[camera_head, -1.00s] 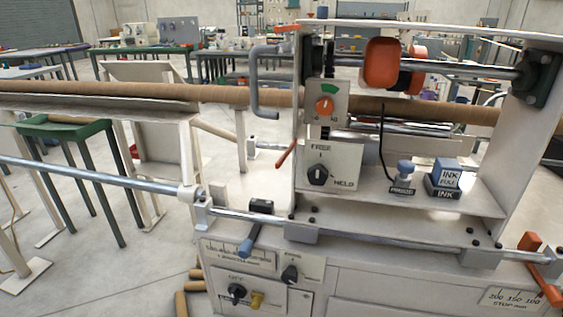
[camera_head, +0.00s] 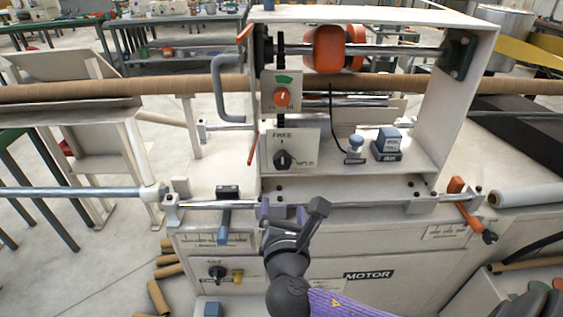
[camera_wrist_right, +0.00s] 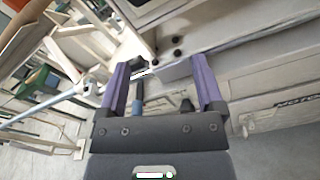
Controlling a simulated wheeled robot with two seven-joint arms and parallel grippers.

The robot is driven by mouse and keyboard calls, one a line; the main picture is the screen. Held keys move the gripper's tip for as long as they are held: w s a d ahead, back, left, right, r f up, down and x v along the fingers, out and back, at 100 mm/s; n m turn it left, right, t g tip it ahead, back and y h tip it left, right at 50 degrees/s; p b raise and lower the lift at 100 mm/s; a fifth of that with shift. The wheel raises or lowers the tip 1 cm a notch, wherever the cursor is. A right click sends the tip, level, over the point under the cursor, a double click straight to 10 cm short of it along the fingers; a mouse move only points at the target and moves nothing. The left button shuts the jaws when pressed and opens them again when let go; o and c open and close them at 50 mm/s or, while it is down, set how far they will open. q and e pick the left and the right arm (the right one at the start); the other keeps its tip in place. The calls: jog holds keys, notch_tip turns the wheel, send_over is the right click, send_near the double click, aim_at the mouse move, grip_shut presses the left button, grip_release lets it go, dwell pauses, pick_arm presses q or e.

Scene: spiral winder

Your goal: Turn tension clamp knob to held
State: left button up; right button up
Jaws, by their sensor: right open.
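The tension clamp knob (camera_head: 283,160) is a black knob on a white panel (camera_head: 308,138) marked FREE at the top and HELD at the lower right. Its pointer appears to face up, toward FREE. My right gripper (camera_head: 282,213) is below the panel in the head view, in front of the machine's lower rail, with its two purple fingers apart and nothing between them. In the right wrist view the open fingers (camera_wrist_right: 161,66) frame the rail and machine front; I cannot make out the knob there. My left gripper is not in view.
An orange dial (camera_head: 281,96) sits above the knob, and a grey crank handle (camera_head: 222,92) to its left. A blue-capped plunger (camera_head: 355,146) and an ink box (camera_head: 388,142) stand on the shelf to the right. A steel rail (camera_head: 345,200) crosses below the shelf.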

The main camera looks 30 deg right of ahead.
aim_at(282, 164)
notch_tip(282, 164, up, 4)
jog(key=h, duration=0.1)
jog(key=shift+n+t, duration=0.3)
jog(key=shift+t, duration=0.1)
jog(key=b+x, duration=0.2)
jog(key=x, duration=0.6)
jog(key=shift+w, duration=0.1)
jog(key=shift+w+d+r+b, duration=0.1)
jog(key=shift+w+d+b, duration=0.25)
jog(key=shift+w, duration=0.1)
jog(key=shift+c, duration=0.6)
jog(key=c, duration=0.9)
grip_shut()
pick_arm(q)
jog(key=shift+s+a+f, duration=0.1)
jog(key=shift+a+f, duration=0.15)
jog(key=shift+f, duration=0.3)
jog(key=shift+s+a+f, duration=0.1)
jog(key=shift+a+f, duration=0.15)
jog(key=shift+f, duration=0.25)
